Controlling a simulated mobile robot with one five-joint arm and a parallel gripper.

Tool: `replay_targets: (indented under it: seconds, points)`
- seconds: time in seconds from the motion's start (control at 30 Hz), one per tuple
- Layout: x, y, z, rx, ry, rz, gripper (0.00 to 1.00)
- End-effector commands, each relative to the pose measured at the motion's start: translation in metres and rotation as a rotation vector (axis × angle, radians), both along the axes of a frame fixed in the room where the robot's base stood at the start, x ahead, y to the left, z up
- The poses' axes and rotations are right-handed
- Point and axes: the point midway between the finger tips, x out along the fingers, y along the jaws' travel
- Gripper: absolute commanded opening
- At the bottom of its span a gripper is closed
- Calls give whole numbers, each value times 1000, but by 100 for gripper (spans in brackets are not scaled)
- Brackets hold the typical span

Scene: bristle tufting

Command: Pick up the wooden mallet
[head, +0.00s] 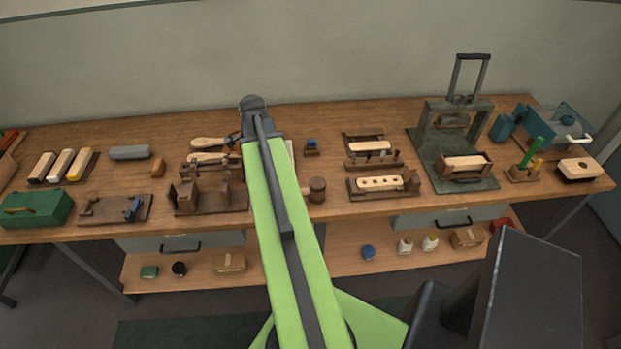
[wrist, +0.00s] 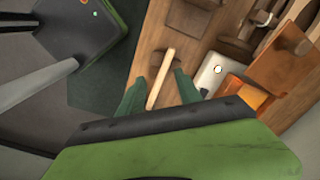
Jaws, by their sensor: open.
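The wooden mallet (head: 317,188) lies near the front edge of the bench, just right of my arm in the head view. Its dark head shows there, with a bit of pale handle to its left. In the wrist view the pale handle (wrist: 161,76) runs between my gripper's two green fingers, with gaps on both sides. My gripper (wrist: 160,90) is open and holds nothing. My arm hides the gripper in the head view. I cannot tell how high the fingers are above the bench.
A brown wooden fixture (head: 206,195) stands left of the arm. A white piece (wrist: 208,75) and an orange block (wrist: 243,97) lie near the fingers. The bench's front edge (wrist: 135,62) is close by.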

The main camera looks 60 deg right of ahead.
Motion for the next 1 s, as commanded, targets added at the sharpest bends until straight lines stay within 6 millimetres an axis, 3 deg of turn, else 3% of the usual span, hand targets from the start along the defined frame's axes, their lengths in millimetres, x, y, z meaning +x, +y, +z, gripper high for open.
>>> replay_targets:
  seconds: [0.03,0.1,0.2,0.27,0.47,0.57,1.0]
  points:
    - [-27,-33,19,1,0,-160,41]
    - [-58,-62,26,1,0,-343,41]
    - [-87,-86,32,1,0,-511,41]
    - [-97,-93,33,1,0,-564,41]
    - [-101,-96,28,0,0,-592,41]
    - [-101,-96,16,0,0,-590,41]
    - [-100,-96,-77,0,0,-588,41]
